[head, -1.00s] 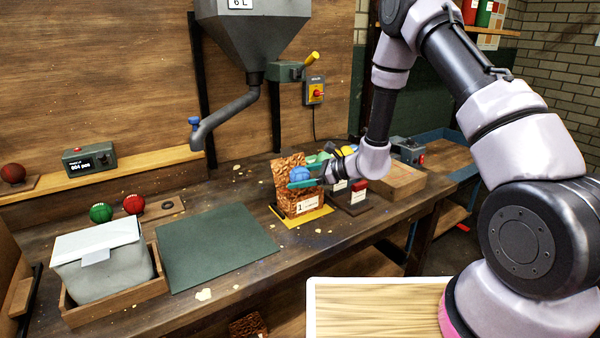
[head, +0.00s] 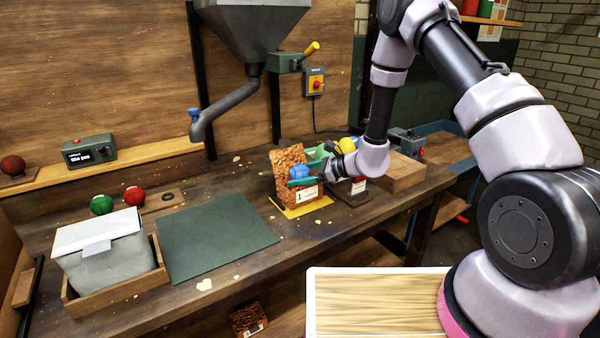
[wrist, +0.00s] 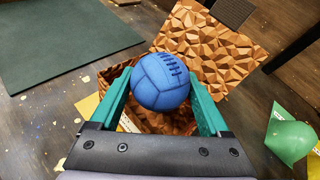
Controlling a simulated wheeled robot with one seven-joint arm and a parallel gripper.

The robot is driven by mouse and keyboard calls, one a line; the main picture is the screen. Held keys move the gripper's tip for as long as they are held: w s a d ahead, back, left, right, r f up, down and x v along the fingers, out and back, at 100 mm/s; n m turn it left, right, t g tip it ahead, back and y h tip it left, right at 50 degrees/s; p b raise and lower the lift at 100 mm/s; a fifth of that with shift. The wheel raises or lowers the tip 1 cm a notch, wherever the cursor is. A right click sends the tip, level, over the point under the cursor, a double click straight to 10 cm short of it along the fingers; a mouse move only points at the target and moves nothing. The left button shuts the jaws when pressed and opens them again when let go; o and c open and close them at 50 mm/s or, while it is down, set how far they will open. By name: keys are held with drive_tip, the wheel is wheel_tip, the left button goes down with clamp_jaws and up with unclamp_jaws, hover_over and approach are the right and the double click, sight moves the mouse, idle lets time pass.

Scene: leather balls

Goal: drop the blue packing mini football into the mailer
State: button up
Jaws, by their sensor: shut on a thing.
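The blue mini football (head: 299,172) is between the fingers of my gripper (head: 305,182). In the wrist view the ball (wrist: 162,82) shows laced and whole, with a green finger on each side, and my gripper (wrist: 162,92) is shut on it. A copper, faceted mailer (head: 284,160) with a tall back panel and a label marked 1 stands open on a yellow pad (head: 322,203). In the wrist view the mailer's back panel (wrist: 215,50) rises behind the ball. The ball is over the mailer's mouth; its exact depth relative to the rim is hard to tell.
A grey-white bag (head: 100,270) sits in a wooden tray at left, beside a dark green mat (head: 215,235). Green (head: 101,204) and red (head: 134,196) balls lie behind. Green (wrist: 290,138) and yellow objects sit close to the gripper's right. A hopper spout (head: 225,112) hangs above.

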drive_tip(key=shift+s+f, duration=0.15)
drive_tip(key=shift+f, duration=0.45)
drive_tip(key=shift+d, duration=0.1)
drive_tip(key=o, duration=1.3)
drive_tip(key=shift+f, duration=0.1)
drive_tip(key=v, duration=1)
drive_tip(key=shift+d+r, duration=0.3)
drive_tip(key=shift+r, duration=0.1)
